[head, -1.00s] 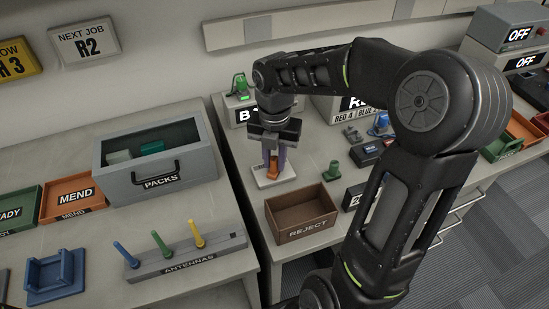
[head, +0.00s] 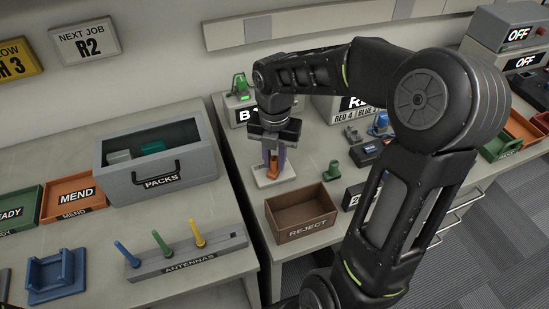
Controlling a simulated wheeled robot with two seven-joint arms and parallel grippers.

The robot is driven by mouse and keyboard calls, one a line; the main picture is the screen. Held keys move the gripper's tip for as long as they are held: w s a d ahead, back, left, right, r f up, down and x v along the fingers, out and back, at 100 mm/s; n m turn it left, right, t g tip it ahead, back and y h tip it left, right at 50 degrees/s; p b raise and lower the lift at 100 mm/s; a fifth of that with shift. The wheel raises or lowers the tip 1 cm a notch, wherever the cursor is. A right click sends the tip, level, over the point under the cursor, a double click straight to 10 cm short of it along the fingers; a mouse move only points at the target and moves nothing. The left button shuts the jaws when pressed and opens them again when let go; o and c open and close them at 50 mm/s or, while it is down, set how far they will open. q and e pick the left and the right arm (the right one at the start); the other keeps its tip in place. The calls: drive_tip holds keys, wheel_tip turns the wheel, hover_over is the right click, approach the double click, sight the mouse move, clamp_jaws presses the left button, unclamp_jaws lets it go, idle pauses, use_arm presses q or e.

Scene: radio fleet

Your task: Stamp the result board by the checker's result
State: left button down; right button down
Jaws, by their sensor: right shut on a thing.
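My right gripper (head: 273,160) points down over a small white board (head: 265,181) on the right bench. It is shut on a small orange piece, seemingly a stamp (head: 272,171), which is at the board; whether they touch is unclear. A similar green piece (head: 330,172) stands on the bench to the right. Behind the gripper is a grey box (head: 233,115) with a label, partly hidden, starting with "B", a green lit spot and a green device (head: 239,84) on top. I cannot tell for sure which box is the checker. My left gripper is not in view.
A brown REJECT bin (head: 301,213) stands in front of the board. On the left bench are the grey PACKS box (head: 158,202), the ANTENNAS rack (head: 190,262), an orange MEND tray (head: 73,199) and a blue cradle (head: 56,277). My right arm hides part of the right bench.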

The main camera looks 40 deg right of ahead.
sight(274, 158)
drive_tip(key=shift+s, duration=0.1)
idle(0.4)
wheel_tip(274, 158, up, 7)
drive_tip(key=p, duration=0.6)
drive_tip(key=shift+a, duration=0.1)
idle(0.8)
